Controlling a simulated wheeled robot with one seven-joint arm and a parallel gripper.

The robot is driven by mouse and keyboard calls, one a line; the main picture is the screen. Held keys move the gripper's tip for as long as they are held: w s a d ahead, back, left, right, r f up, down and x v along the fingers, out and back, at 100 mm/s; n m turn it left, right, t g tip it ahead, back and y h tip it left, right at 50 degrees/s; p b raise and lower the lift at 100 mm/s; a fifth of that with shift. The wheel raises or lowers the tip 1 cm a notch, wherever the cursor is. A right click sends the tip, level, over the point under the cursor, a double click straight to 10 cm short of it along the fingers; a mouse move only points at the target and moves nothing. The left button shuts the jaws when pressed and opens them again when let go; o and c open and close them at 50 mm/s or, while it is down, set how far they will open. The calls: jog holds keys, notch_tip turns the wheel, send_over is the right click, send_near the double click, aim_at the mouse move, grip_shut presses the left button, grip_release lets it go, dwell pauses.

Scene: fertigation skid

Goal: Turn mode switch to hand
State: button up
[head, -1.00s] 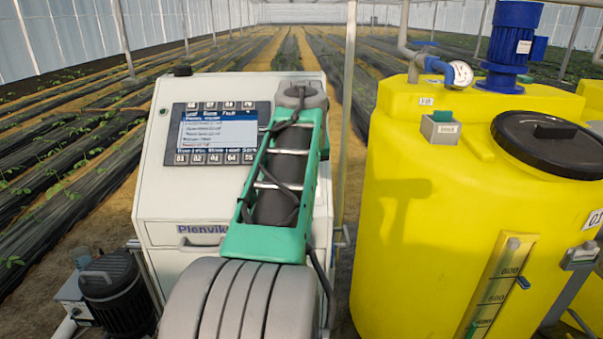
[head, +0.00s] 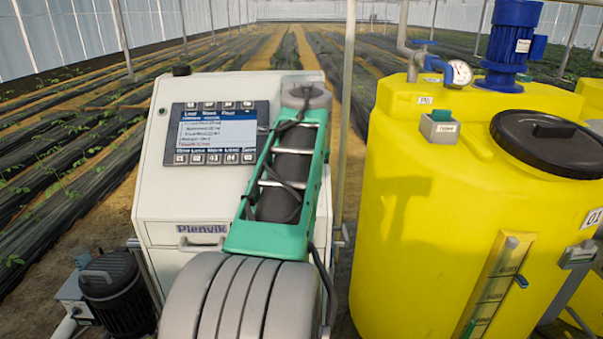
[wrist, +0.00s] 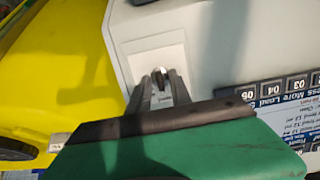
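The mode switch (wrist: 161,73) is a small dark knob on a pale square plate (wrist: 155,55) in the wrist view. My gripper (wrist: 161,77) reaches toward the plate with its two grey fingers on either side of the knob. A gap with pale surface shows between the fingers, so they look open; contact with the knob cannot be made out. The switch stands on the white control cabinet (head: 190,212). In the head view my arm hides the switch and the gripper.
The cabinet's display panel (head: 212,133) with rows of buttons is left of my arm; part of it shows in the wrist view (wrist: 280,95). A yellow tank (head: 430,220) with a black lid (head: 547,142) and blue motor (head: 513,45) stands close on the right.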

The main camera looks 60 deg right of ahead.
jog(key=shift+o, duration=0.2)
jog(key=v, duration=0.8)
jog(key=shift+w, duration=0.1)
